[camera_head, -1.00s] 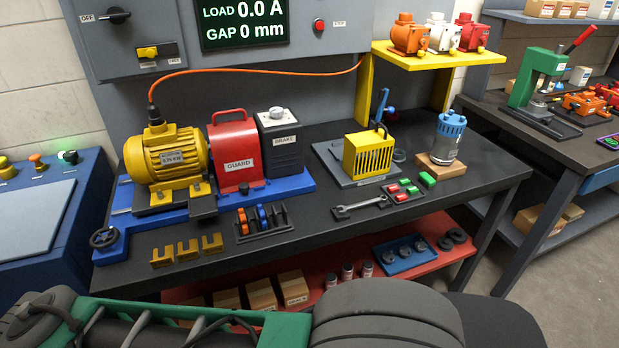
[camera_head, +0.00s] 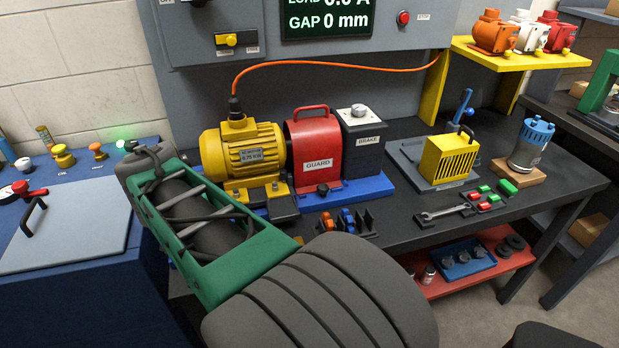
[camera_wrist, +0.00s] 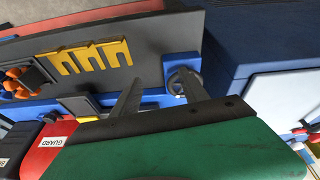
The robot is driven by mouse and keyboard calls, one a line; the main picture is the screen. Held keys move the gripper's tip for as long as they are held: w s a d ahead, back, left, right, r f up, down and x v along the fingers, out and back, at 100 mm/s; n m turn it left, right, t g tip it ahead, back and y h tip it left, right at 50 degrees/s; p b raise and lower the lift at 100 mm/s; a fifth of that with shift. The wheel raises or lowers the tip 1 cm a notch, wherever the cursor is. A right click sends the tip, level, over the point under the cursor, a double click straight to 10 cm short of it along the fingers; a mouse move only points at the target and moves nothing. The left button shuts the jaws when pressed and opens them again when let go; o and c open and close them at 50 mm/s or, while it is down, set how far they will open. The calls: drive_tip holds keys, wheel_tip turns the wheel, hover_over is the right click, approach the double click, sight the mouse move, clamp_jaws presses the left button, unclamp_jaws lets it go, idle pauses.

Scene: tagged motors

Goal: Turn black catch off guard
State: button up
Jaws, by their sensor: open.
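The red guard (camera_head: 314,150) stands on the blue base beside the yellow motor (camera_head: 243,155), with a handle on top. Its black catch (camera_head: 323,189) is a small dark knob low on the front, under the GUARD label. The guard also shows at the lower left of the wrist view (camera_wrist: 48,152), where I cannot make out the catch.
A grey brake box (camera_head: 361,145) stands right of the guard. A rack (camera_head: 345,222) with orange and blue parts stands in front of it. Yellow forked pieces (camera_wrist: 97,57) lie on the bench. A yellow slotted cage (camera_head: 447,158) stands further right. A blue cabinet (camera_head: 70,270) is at left.

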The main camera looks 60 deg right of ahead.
sight(323, 186)
drive_tip(key=s+d+r+m, duration=0.1)
drive_tip(key=d+m, duration=0.2)
drive_tip(key=d, duration=0.3)
drive_tip(key=s+d+r+m+g+h, duration=0.1)
drive_tip(key=s+d+m, duration=0.1)
drive_tip(key=d, duration=0.5)
drive_tip(key=s+d+r+m+g, duration=0.1)
drive_tip(key=s+d+m, duration=0.1)
drive_tip(key=d, duration=0.5)
drive_tip(key=shift+s+d+m+h, duration=0.2)
drive_tip(key=shift+d+m+h, duration=0.1)
drive_tip(key=shift+m, duration=0.6)
drive_tip(key=s+d+m+g, duration=0.2)
drive_tip(key=s+d+m, duration=0.3)
drive_tip(key=s+d, duration=0.35)
drive_tip(key=d+f, duration=0.1)
drive_tip(key=f, duration=0.1)
drive_tip(key=d+f, duration=0.2)
drive_tip(key=f, duration=0.1)
drive_tip(key=shift+w+f, duration=0.2)
drive_tip(key=shift+f, duration=0.15)
drive_tip(key=shift+d+f, duration=0.15)
drive_tip(key=shift+f, duration=0.1)
drive_tip(key=shift+c, duration=0.2)
clamp_jaws()
